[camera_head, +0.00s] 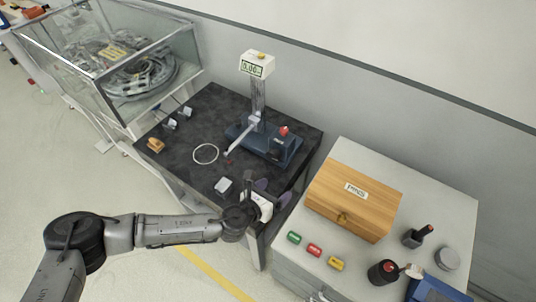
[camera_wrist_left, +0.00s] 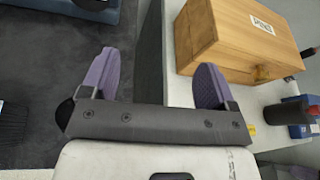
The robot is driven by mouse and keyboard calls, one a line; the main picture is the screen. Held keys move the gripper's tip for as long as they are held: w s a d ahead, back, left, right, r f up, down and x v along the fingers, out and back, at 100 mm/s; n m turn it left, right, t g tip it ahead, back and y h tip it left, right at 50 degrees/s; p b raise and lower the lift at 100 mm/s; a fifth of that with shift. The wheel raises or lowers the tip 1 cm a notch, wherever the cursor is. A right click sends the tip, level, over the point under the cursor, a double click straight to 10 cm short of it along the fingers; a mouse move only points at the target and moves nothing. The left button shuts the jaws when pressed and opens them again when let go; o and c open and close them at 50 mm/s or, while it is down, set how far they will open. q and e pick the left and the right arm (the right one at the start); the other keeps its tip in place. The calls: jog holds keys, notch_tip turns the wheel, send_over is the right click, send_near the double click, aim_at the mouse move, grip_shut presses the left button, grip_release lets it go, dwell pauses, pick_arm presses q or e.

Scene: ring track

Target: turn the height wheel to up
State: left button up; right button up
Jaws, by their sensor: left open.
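A measuring stand with a dark blue base (camera_head: 265,143), an upright column and a display head (camera_head: 257,64) reading about 0.00 stands at the back of the black table (camera_head: 200,120). A red knob (camera_head: 284,130) sits on the right of the base. I cannot tell which part is the height wheel. My left gripper (camera_head: 271,186) is open and empty, with purple pads, over the table's front right edge, in front of the stand and apart from it. In the left wrist view my gripper (camera_wrist_left: 155,78) is open, and a corner of the blue base (camera_wrist_left: 85,10) shows at the top. My right gripper is out of view.
A wooden box (camera_head: 352,198) stands on the white cabinet to the right, with several coloured pieces before it. A white ring (camera_head: 205,153) and small blocks lie on the black table. A glass case (camera_head: 115,60) stands at the back left.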

aim_at(272, 158)
pick_arm(q)
jog(key=w+a+m+t+y, duration=0.3)
jog(key=w+a+m+y, duration=0.1)
jog(key=a+m+y, duration=0.15)
jog(key=shift+h, duration=0.45)
jog(key=b+x, duration=0.1)
jog(key=x, duration=0.2)
jog(key=b+x, duration=0.1)
jog(key=x, duration=0.3)
jog(key=d+b+x, duration=0.1)
jog(key=x, duration=0.2)
jog(key=shift+d+f, duration=0.15)
jog(key=shift+f, duration=0.2)
jog(key=shift+x, duration=0.9)
jog(key=shift+w+d+b, duration=0.1)
jog(key=shift+w+b, duration=0.05)
jog(key=shift+b, duration=0.15)
jog(key=shift+c, duration=0.4)
